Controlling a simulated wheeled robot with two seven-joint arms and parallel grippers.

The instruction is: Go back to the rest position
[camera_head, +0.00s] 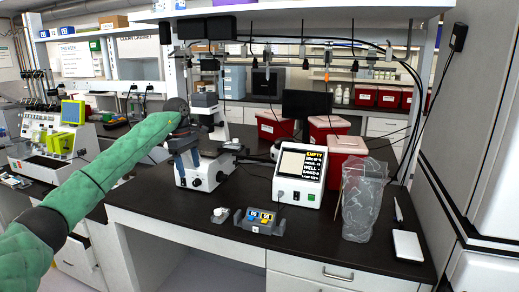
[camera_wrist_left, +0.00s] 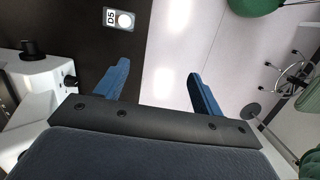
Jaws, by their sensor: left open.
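My left arm, in a green sleeve, reaches in from the left in the head view. Its dark gripper (camera_head: 187,152) is in front of the microscope (camera_head: 200,172) and partly hides it; I cannot tell whether they touch. In the left wrist view, the two blue fingers of my left gripper (camera_wrist_left: 158,82) are spread apart with nothing between them. Below them are the dark bench edge and the pale floor. My right gripper is in neither view.
On the black bench (camera_head: 190,217) stand a white processor with a screen reading EMPTY (camera_head: 299,178), a small grey holder with blue and yellow parts (camera_head: 259,221), a small white piece (camera_head: 220,215) and a clear crumpled bag (camera_head: 361,205). Red bins (camera_head: 327,130) stand behind.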

